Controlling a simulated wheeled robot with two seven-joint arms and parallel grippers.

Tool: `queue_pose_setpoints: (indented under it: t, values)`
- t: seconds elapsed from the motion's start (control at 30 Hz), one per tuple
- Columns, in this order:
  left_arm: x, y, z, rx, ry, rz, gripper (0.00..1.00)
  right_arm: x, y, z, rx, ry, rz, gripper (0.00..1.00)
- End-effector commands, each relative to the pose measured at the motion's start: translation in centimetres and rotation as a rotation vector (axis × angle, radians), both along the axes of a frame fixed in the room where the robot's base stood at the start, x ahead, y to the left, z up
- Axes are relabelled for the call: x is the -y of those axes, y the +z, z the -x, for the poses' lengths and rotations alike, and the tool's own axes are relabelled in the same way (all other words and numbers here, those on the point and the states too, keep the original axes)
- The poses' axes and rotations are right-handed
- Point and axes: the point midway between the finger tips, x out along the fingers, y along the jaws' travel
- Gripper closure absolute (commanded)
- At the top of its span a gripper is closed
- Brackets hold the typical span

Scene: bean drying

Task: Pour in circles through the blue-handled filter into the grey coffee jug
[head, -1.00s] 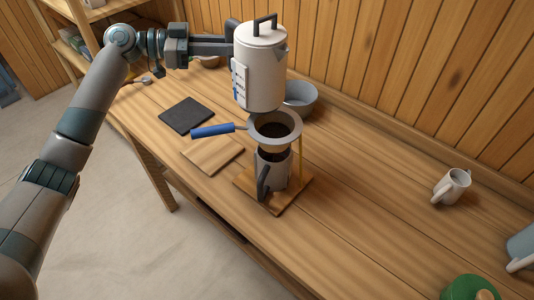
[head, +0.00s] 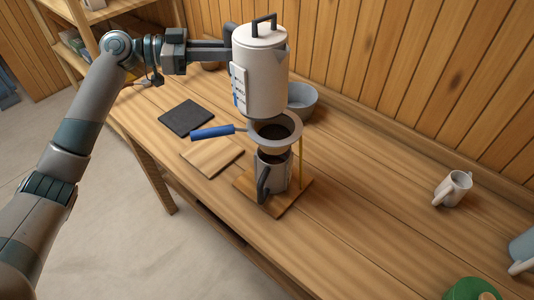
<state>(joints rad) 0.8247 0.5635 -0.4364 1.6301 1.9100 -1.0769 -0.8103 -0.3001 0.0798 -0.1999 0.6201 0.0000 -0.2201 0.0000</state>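A white kettle (head: 261,75) with a dark top handle is held up by my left gripper (head: 229,52), which grips it at its left side; the fingertips are partly hidden. The kettle hangs over the back of the blue-handled filter (head: 294,146) and looks nearly upright. The filter holds dark grounds and rests in a wooden stand (head: 292,198). Its blue handle points left. The grey coffee jug (head: 272,177) with a dark handle stands under the filter on the stand's base. No stream of water is visible. My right gripper is not in view.
A grey bowl (head: 303,101) stands behind the kettle. A dark slab (head: 187,117) and a wooden board (head: 211,155) lie to the left. A white mug (head: 453,188), a pale blue vessel (head: 523,247) and a green object (head: 470,290) are at right. The table's middle right is clear.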

Motion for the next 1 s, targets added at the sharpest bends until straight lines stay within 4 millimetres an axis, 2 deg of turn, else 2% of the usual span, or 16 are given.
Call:
queue_pose_setpoints:
  t: [0.4, 1.0]
  values:
    - [0.0, 1.8, 2.5, 0.002, 0.001, 0.005, 1.00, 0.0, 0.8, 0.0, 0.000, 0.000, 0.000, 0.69]
    - [0.1, 2.0, 2.8, 0.001, 0.001, 0.005, 1.00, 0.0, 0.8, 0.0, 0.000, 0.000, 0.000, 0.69]
